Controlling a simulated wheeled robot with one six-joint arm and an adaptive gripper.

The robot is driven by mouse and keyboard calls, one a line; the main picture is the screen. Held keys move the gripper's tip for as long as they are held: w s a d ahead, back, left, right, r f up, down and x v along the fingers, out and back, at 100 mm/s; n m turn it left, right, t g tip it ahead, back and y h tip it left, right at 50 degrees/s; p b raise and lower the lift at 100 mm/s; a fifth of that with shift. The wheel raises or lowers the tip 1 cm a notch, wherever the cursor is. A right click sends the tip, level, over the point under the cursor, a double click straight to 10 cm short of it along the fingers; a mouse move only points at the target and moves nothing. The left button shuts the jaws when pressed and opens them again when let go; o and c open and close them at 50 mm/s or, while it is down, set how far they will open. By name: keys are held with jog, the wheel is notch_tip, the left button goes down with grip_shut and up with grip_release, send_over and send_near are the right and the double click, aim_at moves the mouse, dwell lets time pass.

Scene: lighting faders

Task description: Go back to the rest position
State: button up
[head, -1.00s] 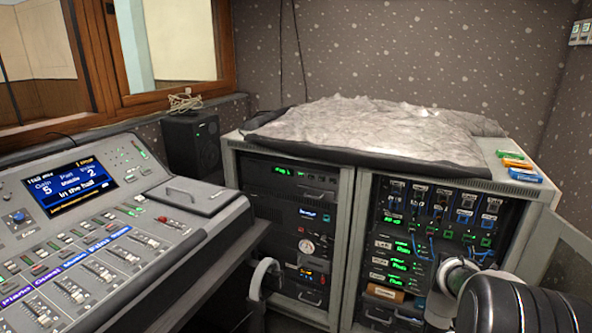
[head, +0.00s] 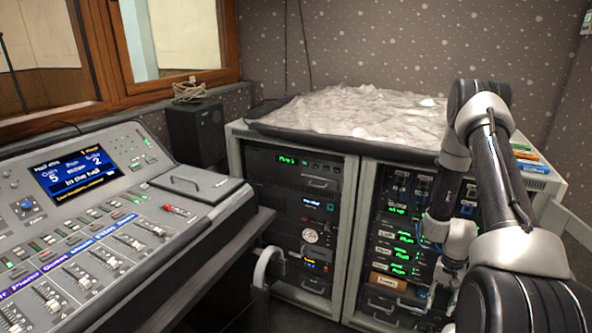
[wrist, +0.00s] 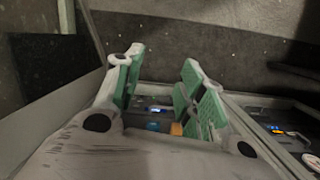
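My gripper (wrist: 164,58) shows in the wrist view with its two green-padded fingers spread apart and nothing between them. In the head view my arm is raised and bent on the right, in front of the right rack cabinet (head: 365,215).
A left rack unit (head: 300,190) stands beside the right one. A crumpled grey cover (head: 350,112) lies on top, with small coloured boxes (head: 530,160) at its right end. A black speaker (head: 196,133) stands behind the desk. A curved grey handle (head: 265,270) is between desk and racks.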

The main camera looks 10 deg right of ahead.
jog(key=s+a+r+n+t, duration=0.2)
jog(key=s+a+r, duration=0.2)
jog(key=r, duration=1.2)
jog(key=s+a+r+n+t, duration=0.2)
jog(key=s+a+r, duration=0.3)
jog(key=r, duration=1.2)
jog(key=s+a+r+n+t, duration=0.2)
jog(key=s+a+r+n, duration=0.2)
jog(key=r, duration=1.3)
jog(key=shift+s+a+h, duration=0.4)
jog(key=shift+s+a, duration=0.3)
jog(key=shift+a, duration=0.4)
